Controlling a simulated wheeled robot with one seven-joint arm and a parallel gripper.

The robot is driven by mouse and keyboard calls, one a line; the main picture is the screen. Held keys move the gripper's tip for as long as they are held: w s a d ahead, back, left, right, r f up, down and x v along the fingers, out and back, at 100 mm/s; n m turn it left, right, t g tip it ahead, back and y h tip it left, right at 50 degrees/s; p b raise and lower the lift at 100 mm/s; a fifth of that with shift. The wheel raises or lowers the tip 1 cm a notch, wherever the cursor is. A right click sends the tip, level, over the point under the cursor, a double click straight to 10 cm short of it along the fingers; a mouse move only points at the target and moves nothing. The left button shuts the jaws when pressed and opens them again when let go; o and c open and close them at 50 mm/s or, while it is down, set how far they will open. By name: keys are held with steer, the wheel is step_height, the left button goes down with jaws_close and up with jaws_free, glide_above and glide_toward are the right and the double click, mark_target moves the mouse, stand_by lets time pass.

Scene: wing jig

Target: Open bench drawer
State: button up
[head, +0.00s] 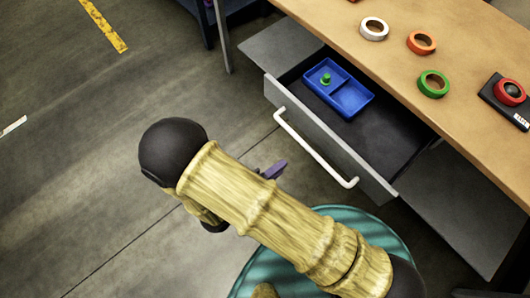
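The bench drawer (405,125) is pulled out from under the wooden bench top (455,75). Its dark inside shows, and its grey front carries a white bar handle (312,148). A blue two-part tray (349,98) sits in the drawer, with a small green piece (326,79) in its left compartment. My gripper (276,170) shows only as a small purple part beyond my arm, to the left of the handle and apart from it in the picture. The rest of it is hidden behind my arm, so I cannot tell its opening.
Open grey floor (80,150) lies to the left, with a yellow stripe (103,25).

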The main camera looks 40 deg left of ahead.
steer(key=v, duration=0.4)
steer(key=shift+s+r, duration=0.1)
steer(key=shift+s, duration=0.15)
steer(key=w+r+m+g+y+p, duration=0.1)
steer(key=w+r+m+g, duration=0.1)
steer(key=w, duration=0.5)
steer(key=w+r+m+g+y+p, duration=0.2)
steer(key=w+r, duration=0.3)
steer(key=w, duration=0.3)
steer(key=w+a+r+m+g+y+p, duration=0.1)
steer(key=w+r+m+g, duration=0.2)
steer(key=w, duration=0.4)
steer(key=shift+w+r+m+y, duration=0.3)
steer(key=shift+r+m+y, duration=0.15)
steer(key=shift+m, duration=0.15)
steer(key=w+d+r+m+g+p, duration=0.35)
steer(key=d+r, duration=0.65)
steer(key=d, duration=0.5)
steer(key=s+d+r+m+g+p, duration=0.1)
steer(key=s+d+r, duration=0.2)
steer(key=d, duration=0.5)
steer(key=s+d+r+m+g+h+p, duration=0.1)
steer(key=s+d+r+m, duration=0.1)
steer(key=d, duration=0.7)
steer(key=shift+s+r, duration=0.65)
steer(key=shift+s, duration=0.55)
